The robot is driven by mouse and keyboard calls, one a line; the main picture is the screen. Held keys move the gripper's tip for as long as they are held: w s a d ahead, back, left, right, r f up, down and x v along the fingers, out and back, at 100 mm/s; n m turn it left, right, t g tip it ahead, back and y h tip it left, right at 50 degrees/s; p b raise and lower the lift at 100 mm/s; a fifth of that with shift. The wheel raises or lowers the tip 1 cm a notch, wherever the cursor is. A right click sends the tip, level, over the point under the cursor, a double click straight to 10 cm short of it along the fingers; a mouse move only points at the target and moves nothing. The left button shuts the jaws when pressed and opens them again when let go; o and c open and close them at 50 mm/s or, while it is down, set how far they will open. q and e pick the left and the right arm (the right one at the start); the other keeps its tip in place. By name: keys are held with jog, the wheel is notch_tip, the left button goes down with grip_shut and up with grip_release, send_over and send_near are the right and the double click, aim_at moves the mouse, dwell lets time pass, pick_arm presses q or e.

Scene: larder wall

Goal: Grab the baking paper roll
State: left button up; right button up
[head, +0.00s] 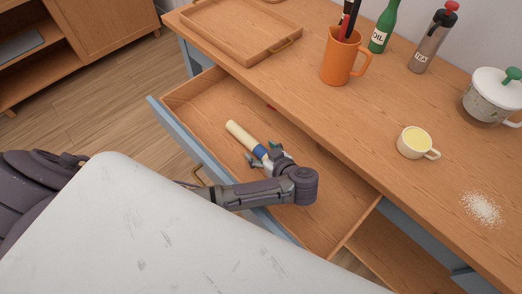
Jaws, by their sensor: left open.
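The baking paper roll (242,136) is a cream-coloured cylinder with a blue band. It lies in the open wooden drawer (200,98), slanting from upper left to lower right. My left gripper (261,158) is over the drawer at the roll's lower right end, around the blue band. Its fingers are open, with one to each side of the roll. The hand hides the roll's far lower end, and I cannot tell whether the fingers touch it. My right gripper is not in view.
The wooden counter above the drawer holds a wooden tray (222,62), an orange mug (340,58), a green oil bottle (383,28), a tea flask (433,42), a cup (414,143), a lidded pot (493,97) and spilled white powder (482,208). The drawer's right part is bare.

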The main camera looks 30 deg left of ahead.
pick_arm(q)
jog(key=shift+w+a+f, duration=0.2)
jog(key=shift+a, duration=0.1)
jog(key=shift+c, duration=0.3)
jog(key=c, duration=1.4)
jog(key=shift+o, duration=0.2)
